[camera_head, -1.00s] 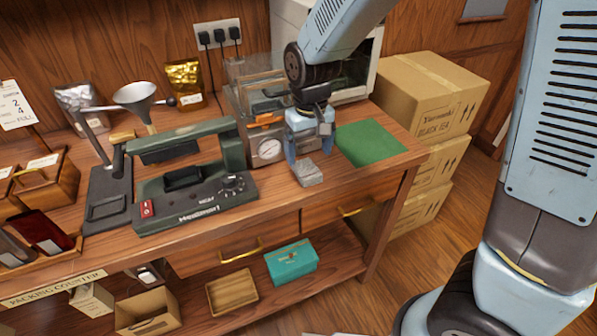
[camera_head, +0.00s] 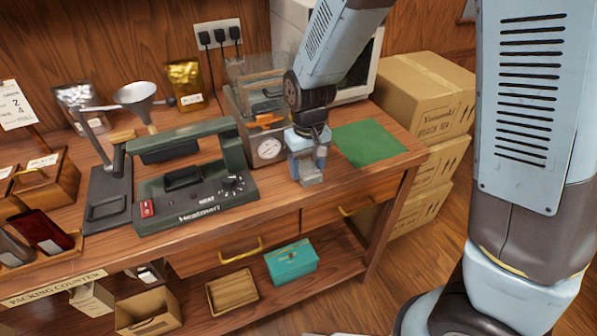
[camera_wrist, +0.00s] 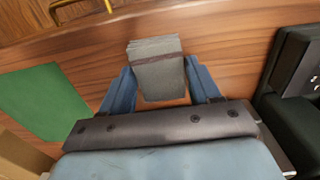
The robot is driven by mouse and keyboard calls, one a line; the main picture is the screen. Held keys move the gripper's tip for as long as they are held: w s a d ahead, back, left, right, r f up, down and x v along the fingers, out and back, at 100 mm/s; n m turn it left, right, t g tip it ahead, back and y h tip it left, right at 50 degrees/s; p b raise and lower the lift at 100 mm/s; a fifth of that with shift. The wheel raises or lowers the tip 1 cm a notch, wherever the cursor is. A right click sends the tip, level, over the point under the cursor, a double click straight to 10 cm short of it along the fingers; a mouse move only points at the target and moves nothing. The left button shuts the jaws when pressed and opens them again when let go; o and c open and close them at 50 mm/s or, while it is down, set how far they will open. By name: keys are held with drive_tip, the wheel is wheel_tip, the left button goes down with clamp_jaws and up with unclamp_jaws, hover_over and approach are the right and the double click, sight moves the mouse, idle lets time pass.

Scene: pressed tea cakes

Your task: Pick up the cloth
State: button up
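The cloth (camera_head: 311,182) is a small grey folded stack lying on the wooden counter near its front edge. In the wrist view the cloth (camera_wrist: 158,75) has a dark band across it and shows between my two blue fingers. My gripper (camera_head: 306,172) points down right over the cloth, and its fingers hide part of it in the head view. In the wrist view my gripper (camera_wrist: 161,78) is open, with one finger on each side of the cloth. I cannot tell whether the fingertips touch it.
A green heat sealer (camera_head: 190,185) stands to the left of my gripper. A device with a round dial (camera_head: 269,149) stands close behind. A green mat (camera_head: 368,143) lies flat to the right. Cardboard boxes (camera_head: 425,90) are stacked beyond the counter's right end.

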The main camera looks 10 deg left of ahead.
sight(308, 170)
drive_tip(key=c, duration=0.7)
drive_tip(key=shift+o, duration=0.2)
drive_tip(key=shift+r, duration=0.25)
drive_tip(key=r, duration=0.3)
drive_tip(key=shift+s+d+r, duration=0.1)
drive_tip(key=shift+s+r, duration=0.05)
drive_tip(key=shift+s, duration=0.05)
drive_tip(key=s+d+r, duration=0.6)
drive_tip(key=s+r, duration=0.3)
drive_tip(key=s, duration=0.2)
drive_tip(key=shift+s+d+r, duration=0.15)
drive_tip(key=shift+s+d, duration=0.2)
drive_tip(key=shift+d, duration=0.05)
